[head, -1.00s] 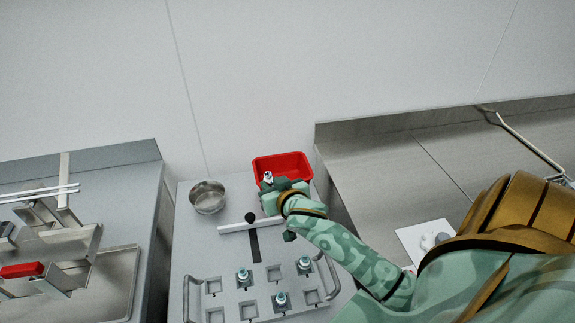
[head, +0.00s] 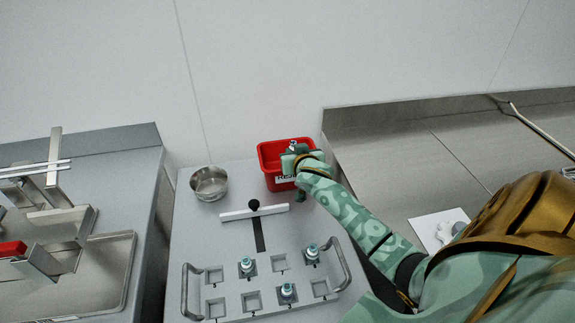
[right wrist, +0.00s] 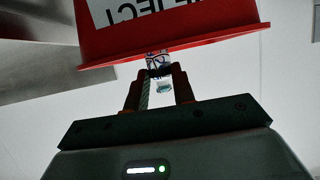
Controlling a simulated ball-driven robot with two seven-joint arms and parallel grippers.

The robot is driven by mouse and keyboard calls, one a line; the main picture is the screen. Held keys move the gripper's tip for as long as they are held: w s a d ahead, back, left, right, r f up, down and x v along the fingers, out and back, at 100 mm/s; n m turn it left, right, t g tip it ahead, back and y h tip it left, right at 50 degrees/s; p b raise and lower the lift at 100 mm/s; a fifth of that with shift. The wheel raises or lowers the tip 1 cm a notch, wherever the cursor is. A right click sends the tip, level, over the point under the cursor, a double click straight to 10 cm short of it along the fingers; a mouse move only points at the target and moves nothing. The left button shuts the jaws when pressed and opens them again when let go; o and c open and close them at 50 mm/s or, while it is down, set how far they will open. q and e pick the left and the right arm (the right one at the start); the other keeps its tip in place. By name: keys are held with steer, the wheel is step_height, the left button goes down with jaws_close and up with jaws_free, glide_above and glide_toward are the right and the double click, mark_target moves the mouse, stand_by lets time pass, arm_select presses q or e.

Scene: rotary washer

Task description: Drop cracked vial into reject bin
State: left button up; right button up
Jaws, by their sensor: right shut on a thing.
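The red reject bin (head: 272,158) stands at the back of the middle table, with part of a white label showing. It also fills the top of the right wrist view (right wrist: 215,30), where the label reads "REJECT". My right gripper (head: 294,148) is at the bin's right side, over its rim in the head view. In the right wrist view the gripper (right wrist: 160,80) is shut on the vial (right wrist: 158,62), which shows between the fingertips near the bin's rim. Whether the vial is over the opening I cannot tell. No crack can be made out. My left gripper is not in view.
A metal bowl (head: 209,184) stands left of the bin. A white bar with a black knob (head: 254,206) lies in front. A handled rack (head: 235,302) holds several vials nearer the front. A steel counter (head: 400,165) with a raised back edge is at right.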

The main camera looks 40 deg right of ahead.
steer(key=shift+f, duration=0.1)
steer(key=o, duration=1)
steer(key=shift+o, duration=0.2)
steer(key=p+v, duration=0.4)
steer(key=v, duration=1.2)
steer(key=shift+s+p, duration=0.15)
steer(key=shift+p, duration=0.25)
steer(key=shift+a, duration=0.15)
